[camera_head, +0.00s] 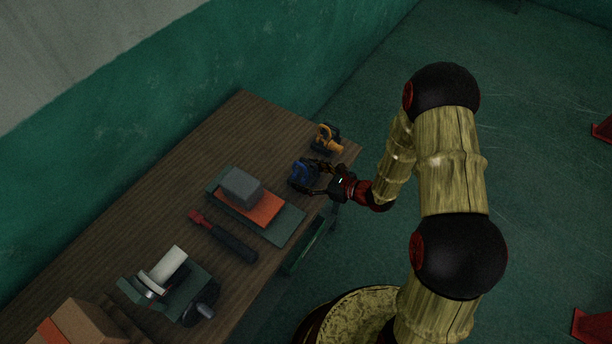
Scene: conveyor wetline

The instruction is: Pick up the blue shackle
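The blue shackle (299,174) sits near the front right edge of the wooden workbench, and its right part is partly covered by my gripper. My gripper (309,176) reaches in from the right, low at the bench edge. Its two dark fingers are spread apart, one on the far side and one on the near side, with their tips beside the shackle. Whether they touch it is too small and dark to tell.
A yellow shackle-like piece (325,137) stands just behind. To the left are a grey block (240,187) on an orange slab (263,211), a red-and-black tool (225,238) and a green vise-like device (172,285). The back of the workbench (235,125) is clear.

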